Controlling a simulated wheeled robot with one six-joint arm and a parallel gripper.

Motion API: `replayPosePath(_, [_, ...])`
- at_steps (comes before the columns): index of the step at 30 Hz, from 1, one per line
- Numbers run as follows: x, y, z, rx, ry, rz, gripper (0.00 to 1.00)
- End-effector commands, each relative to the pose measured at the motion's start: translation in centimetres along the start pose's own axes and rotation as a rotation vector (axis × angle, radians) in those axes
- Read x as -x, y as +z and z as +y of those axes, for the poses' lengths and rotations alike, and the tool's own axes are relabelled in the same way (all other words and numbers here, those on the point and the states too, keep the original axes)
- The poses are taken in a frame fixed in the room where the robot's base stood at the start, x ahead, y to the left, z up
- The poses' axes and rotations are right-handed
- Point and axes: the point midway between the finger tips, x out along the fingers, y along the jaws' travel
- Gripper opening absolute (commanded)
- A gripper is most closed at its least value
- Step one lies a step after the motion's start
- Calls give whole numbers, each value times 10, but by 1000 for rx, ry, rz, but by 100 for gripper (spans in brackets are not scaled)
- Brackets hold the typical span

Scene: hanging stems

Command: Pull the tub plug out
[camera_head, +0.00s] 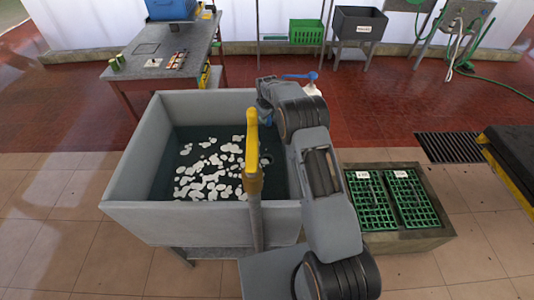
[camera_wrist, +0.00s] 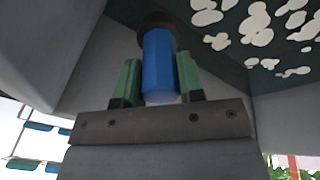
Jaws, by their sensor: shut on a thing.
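The grey tub (camera_head: 125,207) holds dark water with white foam patches (camera_head: 200,178). My gripper (camera_wrist: 158,62) has its two green fingers shut on a blue upright cylinder (camera_wrist: 159,72), which looks like the plug's handle. A dark brown round piece (camera_wrist: 156,30) shows at the handle's far end, likely the plug. In the camera_head view my arm reaches over the tub's right side, and a bit of blue shows below my wrist by the back right corner. A dark round spot (camera_head: 265,159) shows in the water; I cannot tell what it is.
A yellow-topped post (camera_head: 252,150) stands at the tub's front, beside my arm. Two green grates (camera_head: 390,200) lie over a low basin on the right. A workbench (camera_head: 150,58) stands at back left. A green crate (camera_head: 306,32) and a dark sink (camera_head: 359,22) are behind.

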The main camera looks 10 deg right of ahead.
Motion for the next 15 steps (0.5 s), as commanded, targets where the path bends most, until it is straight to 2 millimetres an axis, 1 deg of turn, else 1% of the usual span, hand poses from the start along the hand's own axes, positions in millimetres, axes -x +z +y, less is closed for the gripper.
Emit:
replayPosePath(1, [14, -3, 2, 0, 1, 1, 0])
replayPosePath(15, [91, -17, 16, 0, 1, 1, 0])
